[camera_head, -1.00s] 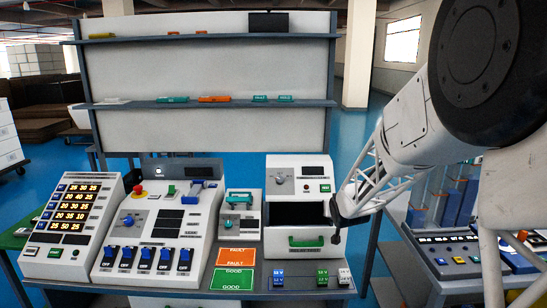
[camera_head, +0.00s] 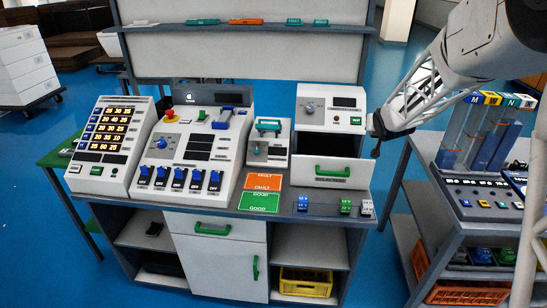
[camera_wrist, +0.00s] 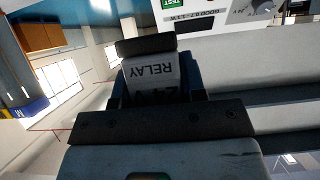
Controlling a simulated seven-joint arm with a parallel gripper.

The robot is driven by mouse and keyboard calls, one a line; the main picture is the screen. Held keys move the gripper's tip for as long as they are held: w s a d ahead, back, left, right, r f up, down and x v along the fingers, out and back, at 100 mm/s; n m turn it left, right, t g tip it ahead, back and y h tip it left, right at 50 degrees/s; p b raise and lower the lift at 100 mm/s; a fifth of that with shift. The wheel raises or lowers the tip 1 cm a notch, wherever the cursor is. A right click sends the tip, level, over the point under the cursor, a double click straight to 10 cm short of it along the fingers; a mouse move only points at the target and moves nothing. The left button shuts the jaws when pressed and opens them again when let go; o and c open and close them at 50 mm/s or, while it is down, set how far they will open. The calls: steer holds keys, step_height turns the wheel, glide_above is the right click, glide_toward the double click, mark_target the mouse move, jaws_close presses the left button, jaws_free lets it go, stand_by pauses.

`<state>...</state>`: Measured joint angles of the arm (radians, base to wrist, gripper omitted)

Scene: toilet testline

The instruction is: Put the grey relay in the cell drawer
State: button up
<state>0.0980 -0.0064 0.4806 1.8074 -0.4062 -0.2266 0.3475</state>
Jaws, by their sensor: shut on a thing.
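My gripper (camera_head: 376,150) is at the right side of the relay cell (camera_head: 331,108), beside its open drawer. In the wrist view my gripper (camera_wrist: 152,80) is shut on a grey relay (camera_wrist: 153,72) with "RELAY" and "24V" on its face, which reads upside down. The held relay is too small to make out in the head view. The cell drawer (camera_head: 332,172) is pulled out, with a green handle on its front and a dark inside; I cannot see its floor.
A blue relay (camera_head: 303,203), a green relay (camera_head: 346,206) and a whitish one (camera_head: 366,207) stand at the bench's front edge. Orange FAULT (camera_head: 262,181) and green GOOD (camera_head: 259,202) mats lie left of them. A side cart (camera_head: 455,215) stands at the right.

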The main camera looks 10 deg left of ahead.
steer(key=s+a+f+n+y, duration=0.2)
steer(key=s+a+f, duration=0.3)
steer(key=a, duration=0.5)
steer(key=s+a+f+n+y, duration=0.25)
steer(key=s+a+f, duration=0.3)
steer(key=a, duration=0.45)
steer(key=s+a+f+n+g+y, duration=0.1)
steer(key=s+a+f+n+y, duration=0.1)
steer(key=s+a+f, duration=0.2)
steer(key=s+a+f+n+g+y, duration=0.2)
steer(key=s+a+f, duration=0.2)
steer(key=s+a, duration=0.6)
steer(key=shift+s+f+g, duration=0.3)
steer(key=shift+s+f, duration=0.05)
steer(key=shift+s, duration=0.6)
steer(key=shift+n, duration=0.25)
steer(key=w+a, duration=0.2)
steer(key=w, duration=0.3)
steer(key=w+a+f, duration=0.1)
steer(key=w+a, duration=0.1)
steer(key=w, duration=0.3)
steer(key=w+a, duration=0.2)
steer(key=w, duration=0.2)
steer(key=shift+w+a+f, duration=0.2)
steer(key=shift+w, duration=0.2)
steer(key=shift+f, duration=1.8)
steer(key=shift+f, duration=0.1)
